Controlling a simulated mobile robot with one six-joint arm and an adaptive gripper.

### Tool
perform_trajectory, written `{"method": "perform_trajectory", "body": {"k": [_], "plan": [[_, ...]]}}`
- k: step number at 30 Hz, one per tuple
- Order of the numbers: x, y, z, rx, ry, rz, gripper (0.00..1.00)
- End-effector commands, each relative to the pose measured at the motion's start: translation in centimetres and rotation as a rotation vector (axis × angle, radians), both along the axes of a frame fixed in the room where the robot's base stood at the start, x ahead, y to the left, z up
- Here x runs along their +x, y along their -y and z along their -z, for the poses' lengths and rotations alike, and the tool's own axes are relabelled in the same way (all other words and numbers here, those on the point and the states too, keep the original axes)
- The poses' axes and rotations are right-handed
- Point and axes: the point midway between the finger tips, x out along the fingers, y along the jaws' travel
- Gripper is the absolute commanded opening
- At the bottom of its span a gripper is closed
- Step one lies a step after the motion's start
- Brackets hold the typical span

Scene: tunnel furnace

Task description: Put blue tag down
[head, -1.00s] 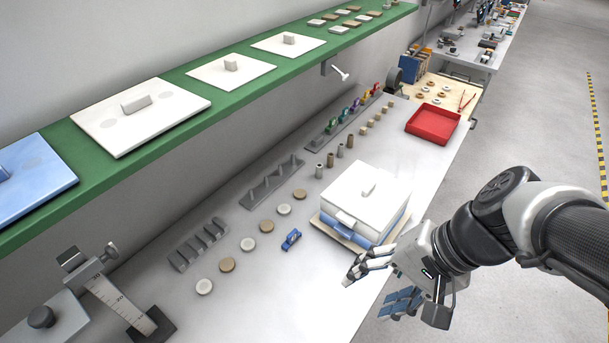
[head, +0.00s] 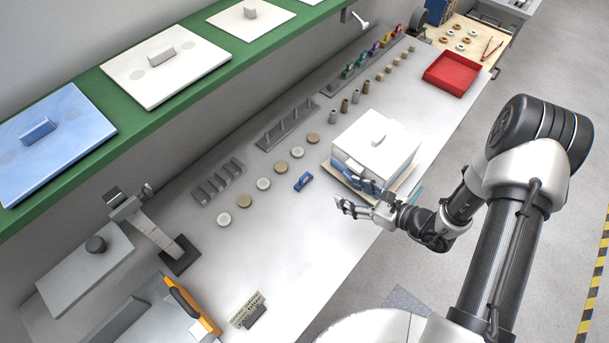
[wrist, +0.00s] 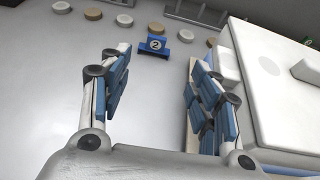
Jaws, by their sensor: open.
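The blue tag (head: 303,182) lies on the grey bench, left of the white and blue box. In the wrist view the blue tag (wrist: 155,44) shows a number 2 and stands beyond my fingertips, between them in the picture. My gripper (head: 352,197) is open and empty, over the front edge of the bench beside the box. Its two fingers with blue pads also show in the wrist view (wrist: 155,85), wide apart. The tag is apart from my gripper.
The white-lidded box (head: 376,145) stands on a board just beside my gripper. A row of round discs (head: 263,184) lies behind the tag. A red tray (head: 452,74) is farther back. A green shelf (head: 150,118) overhangs the wall side. Bench front left of my gripper is clear.

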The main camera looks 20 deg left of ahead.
Motion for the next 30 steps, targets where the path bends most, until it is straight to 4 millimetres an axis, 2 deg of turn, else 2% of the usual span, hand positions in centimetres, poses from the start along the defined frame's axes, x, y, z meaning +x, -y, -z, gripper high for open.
{"method": "perform_trajectory", "body": {"k": [15,25,30], "plan": [[3.3,-8.6,4.2,0.0,-0.003,0.0,0.57],[4.2,-11.0,5.3,0.0,-0.004,0.002,0.57],[4.7,-13.3,6.5,0.001,-0.005,0.002,0.57]]}}
